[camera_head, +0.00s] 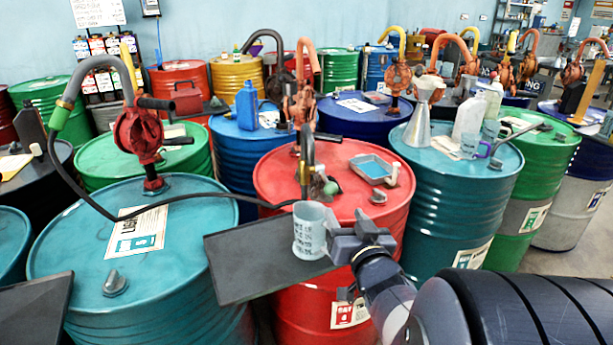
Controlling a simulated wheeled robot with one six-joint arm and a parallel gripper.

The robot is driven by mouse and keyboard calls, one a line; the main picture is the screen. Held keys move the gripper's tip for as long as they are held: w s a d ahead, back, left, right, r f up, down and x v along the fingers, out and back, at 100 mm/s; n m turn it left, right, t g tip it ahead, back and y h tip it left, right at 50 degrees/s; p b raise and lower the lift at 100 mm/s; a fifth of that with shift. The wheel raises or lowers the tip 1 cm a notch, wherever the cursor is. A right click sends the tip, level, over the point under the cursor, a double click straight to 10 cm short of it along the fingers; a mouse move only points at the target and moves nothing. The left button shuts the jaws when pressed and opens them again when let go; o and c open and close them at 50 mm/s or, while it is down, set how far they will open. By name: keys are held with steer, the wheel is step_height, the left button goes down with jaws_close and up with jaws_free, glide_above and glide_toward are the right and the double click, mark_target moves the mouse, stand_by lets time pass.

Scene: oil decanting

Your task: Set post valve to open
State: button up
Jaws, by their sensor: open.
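A dark upright post (306,150) stands on the red drum (270,175). A small valve with a pale green knob (331,188) sits at its lower part. The valve's lever is too small to read as open or shut. A black hose (190,202) runs from the red hand pump (140,135) on the teal drum (60,260) towards the post. A grey-white measuring jug (309,232) stands on a dark shelf (240,270) in front of the post. My gripper (347,240) is open beside the jug's right side, below and right of the valve; contact with the jug is unclear.
A blue tray (373,168) and small items lie on the red drum. The teal drum at right (455,190) carries a metal funnel (419,120) and a white jug (468,118). More drums with pumps crowd behind. A dark panel (35,310) is at lower left.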

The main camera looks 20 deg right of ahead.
mark_target(333, 193)
steer(key=w, duration=0.3)
steer(key=w+d, duration=0.1)
steer(key=w, duration=0.6)
steer(key=shift+w+d+r+p, duration=0.1)
steer(key=shift+w+d+p, duration=0.25)
steer(key=shift+d, duration=0.05)
steer(key=shift+c, duration=0.5)
jaws_close()
